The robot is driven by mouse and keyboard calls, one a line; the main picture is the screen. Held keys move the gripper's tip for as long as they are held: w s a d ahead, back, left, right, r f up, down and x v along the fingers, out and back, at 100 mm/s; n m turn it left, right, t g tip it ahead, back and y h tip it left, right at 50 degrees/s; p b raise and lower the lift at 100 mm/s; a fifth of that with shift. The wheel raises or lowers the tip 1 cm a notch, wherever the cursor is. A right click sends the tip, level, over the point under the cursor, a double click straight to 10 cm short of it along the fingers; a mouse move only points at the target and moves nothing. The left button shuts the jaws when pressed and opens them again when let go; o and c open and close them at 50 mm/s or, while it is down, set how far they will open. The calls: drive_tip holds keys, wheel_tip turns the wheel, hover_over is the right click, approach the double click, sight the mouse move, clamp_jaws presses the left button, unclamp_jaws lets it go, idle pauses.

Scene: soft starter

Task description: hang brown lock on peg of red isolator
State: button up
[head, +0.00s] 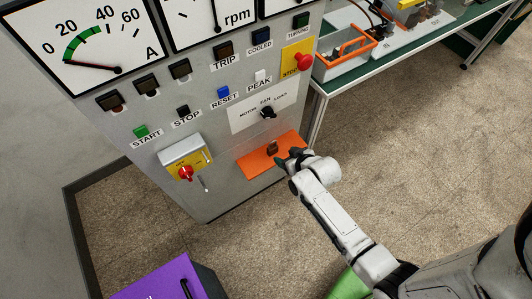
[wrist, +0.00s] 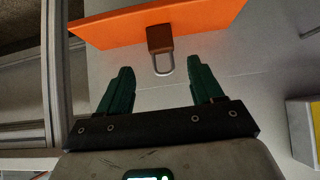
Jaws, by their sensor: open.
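The brown lock (head: 272,148) is at the orange panel (head: 258,163) on the cabinet front. In the wrist view the lock (wrist: 160,38) shows a brown body and a pale metal shackle, in front of the orange panel (wrist: 100,30). My gripper (head: 291,157) is at the panel's right part, close to the lock. In the wrist view its dark green fingers (wrist: 163,82) are apart and empty, with the shackle just beyond and between the tips. The red isolator (head: 186,172) is a red knob on a yellow plate, left of the panel. A thin pale peg (head: 204,184) is beside it.
The grey cabinet (head: 130,170) carries gauges, buttons, a black selector knob (head: 268,112) and a red stop button (head: 304,62). A green-topped bench (head: 350,75) stands right. A purple box (head: 165,280) is at the lower left. The floor at right is clear.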

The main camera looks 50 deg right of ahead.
sight(274, 150)
drive_tip(key=b+x, duration=0.7)
drive_tip(key=shift+w+f, duration=0.25)
drive_tip(key=shift+f, duration=0.05)
drive_tip(key=shift+b+x, duration=0.9)
drive_tip(key=shift+x, duration=0.2)
drive_tip(key=shift+w+r, duration=0.1)
drive_tip(key=shift+r, duration=0.05)
drive_tip(key=c, duration=0.8)
drive_tip(key=shift+o, duration=0.2)
wheel_tip(274, 150, up, 10)
drive_tip(key=p, duration=0.9)
